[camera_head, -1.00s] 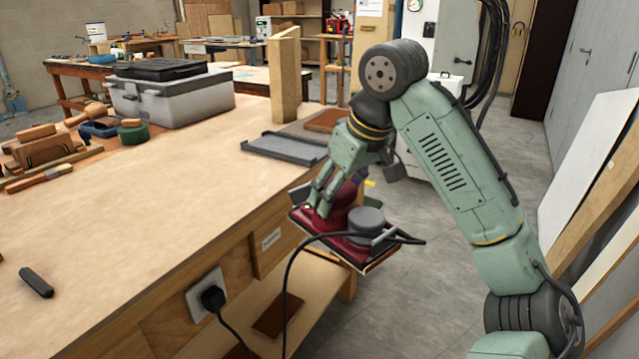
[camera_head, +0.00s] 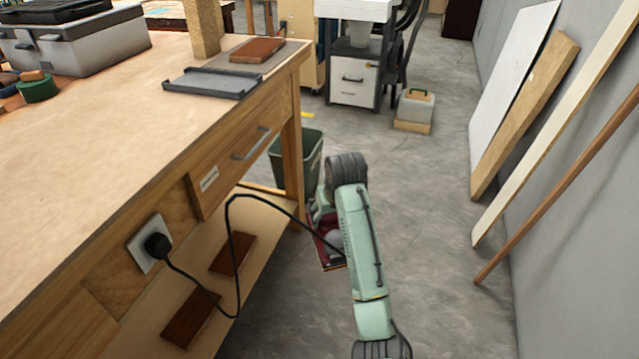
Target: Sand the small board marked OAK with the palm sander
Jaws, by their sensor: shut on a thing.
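My gripper (camera_head: 320,215) is shut on the red palm sander (camera_head: 326,254), low beside the workbench's right side. My own arm hides much of both. The sander's black cord runs to a plug in the outlet on the bench's side. A small reddish-brown board (camera_head: 258,50) lies at the far end of the bench top, behind a grey tray. Two more brown boards, one farther back (camera_head: 233,254) and one nearer (camera_head: 191,318), lie on the bench's lower shelf. I cannot read an OAK mark on any board.
The workbench (camera_head: 100,130) fills the left, with a grey shallow tray (camera_head: 211,82) on top. A green bin (camera_head: 300,158) stands by its far leg. Long boards (camera_head: 530,110) lean on the right wall. The floor between is clear.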

